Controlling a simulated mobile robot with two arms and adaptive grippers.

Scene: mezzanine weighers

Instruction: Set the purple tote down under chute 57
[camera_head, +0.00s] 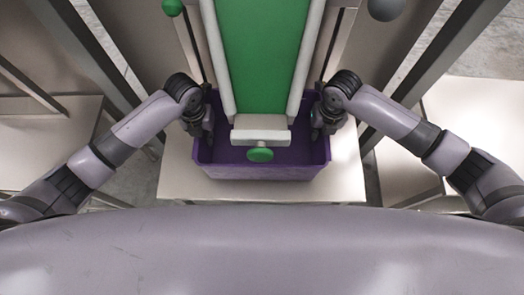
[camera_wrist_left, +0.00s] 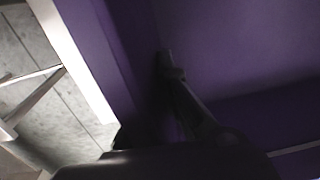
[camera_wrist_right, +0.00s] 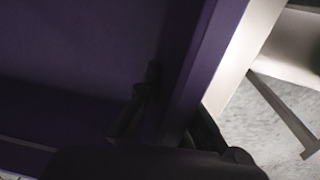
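The purple tote (camera_head: 258,172) is upright beneath the lower end of a green chute (camera_head: 264,55), over a pale stand. The chute hides its middle and far part. I cannot tell whether its base touches the stand. My left gripper (camera_head: 207,132) is shut on the tote's left wall, one finger inside; this wall (camera_wrist_left: 105,60) shows in the left wrist view. My right gripper (camera_head: 319,130) is shut on the right wall, which shows in the right wrist view (camera_wrist_right: 205,65). No chute number is legible.
The pale stand top (camera_head: 262,190) shows in front of and beside the tote. A green knob (camera_head: 260,155) on the chute's end bar hangs over the tote. Dark metal posts (camera_head: 420,75) rise on both sides. Further pale surfaces (camera_head: 485,115) stand left and right.

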